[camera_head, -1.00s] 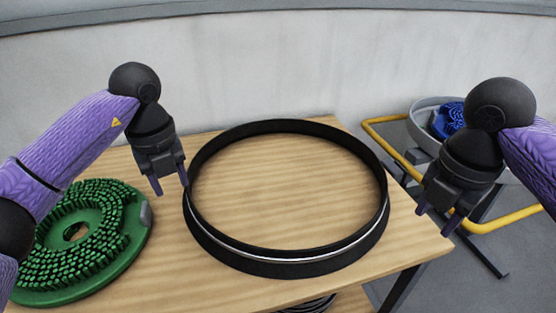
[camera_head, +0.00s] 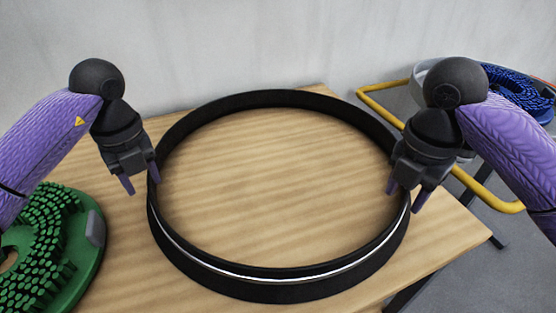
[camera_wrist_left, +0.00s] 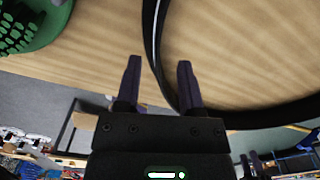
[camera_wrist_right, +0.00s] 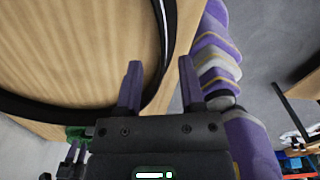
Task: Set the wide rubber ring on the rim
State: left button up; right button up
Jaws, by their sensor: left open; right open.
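The wide rubber ring (camera_head: 285,289), black with a thin pale line around it, lies flat on the wooden table. My left gripper (camera_head: 141,182) is open at the ring's left side, and the left wrist view shows the ring's wall (camera_wrist_left: 158,62) between its two fingers (camera_wrist_left: 158,70). My right gripper (camera_head: 405,199) is open at the ring's right side. In the right wrist view the wall (camera_wrist_right: 163,62) passes between the fingers (camera_wrist_right: 158,72). I cannot tell whether the fingers touch it. I cannot make out which rim the task means.
A green disc brush (camera_head: 88,258) lies on the table (camera_head: 270,190) at the left. Behind the right arm are a yellow tube frame (camera_head: 380,108) and a blue brush (camera_head: 520,88) by a grey round rim. The table's right edge lies close to the ring.

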aim_at(155, 206)
pick_arm(q)
notch_tip(155, 206, down, 10)
jog(key=shift+r, duration=0.1)
pick_arm(e)
notch_tip(155, 206, down, 10)
jog(key=shift+r, duration=0.1)
pick_arm(q)
grip_shut()
pick_arm(e)
grip_shut()
pick_arm(q)
jog(key=shift+d+r, duration=0.1)
jog(key=shift+d, duration=0.1)
pick_arm(e)
jog(key=shift+a, duration=0.2)
dwell(0.4)
